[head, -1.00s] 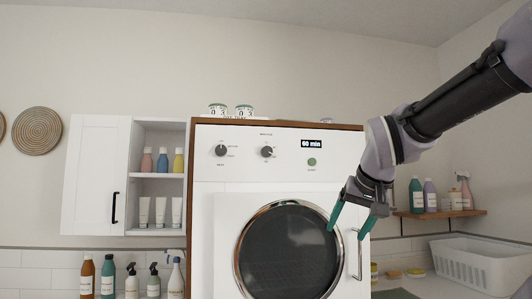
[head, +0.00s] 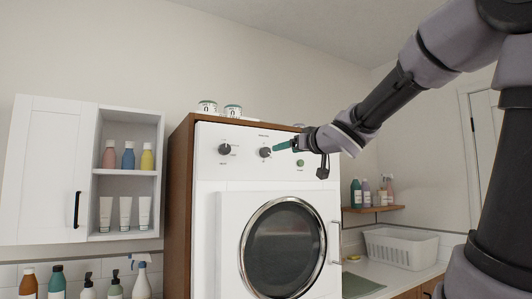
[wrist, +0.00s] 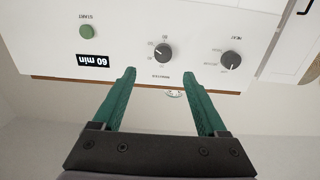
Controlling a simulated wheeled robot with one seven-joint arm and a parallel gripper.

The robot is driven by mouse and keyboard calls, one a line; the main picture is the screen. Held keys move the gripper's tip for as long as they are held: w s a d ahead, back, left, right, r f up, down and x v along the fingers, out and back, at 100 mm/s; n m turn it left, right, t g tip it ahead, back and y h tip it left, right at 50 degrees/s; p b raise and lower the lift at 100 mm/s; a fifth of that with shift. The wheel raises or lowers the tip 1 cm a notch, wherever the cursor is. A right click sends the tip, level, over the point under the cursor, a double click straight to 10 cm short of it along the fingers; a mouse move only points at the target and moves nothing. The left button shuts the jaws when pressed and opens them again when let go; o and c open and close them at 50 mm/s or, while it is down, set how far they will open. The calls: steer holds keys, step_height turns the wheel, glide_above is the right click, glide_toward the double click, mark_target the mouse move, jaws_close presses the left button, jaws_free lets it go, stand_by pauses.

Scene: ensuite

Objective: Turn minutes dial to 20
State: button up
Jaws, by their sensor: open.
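The minutes dial (head: 265,152) is a dark round knob on the white front panel of the machine. In the wrist view, which is upside down, the minutes dial (wrist: 162,52) appears just beyond and between my fingertips. My gripper (head: 279,147) is open and empty, with its green fingers pointing at the dial; in the wrist view the gripper (wrist: 160,74) shows a wide gap. I cannot tell whether a finger touches the dial. The display (wrist: 94,61) reads 60 min. In the head view my gripper and wrist hide the display.
The heat dial (wrist: 231,60) is beside the minutes dial, and the green start button (wrist: 86,31) is on its other side. Below is the round door (head: 284,248). Small jars (head: 232,111) stand on top. An open-shelved cabinet (head: 128,174) hangs at left.

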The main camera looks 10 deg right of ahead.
mark_target(267, 153)
steer(key=x, duration=1.1)
steer(key=shift+s+a+r, duration=0.1)
steer(key=shift+s+a, duration=0.05)
steer(key=shift+a, duration=0.15)
jaws_close()
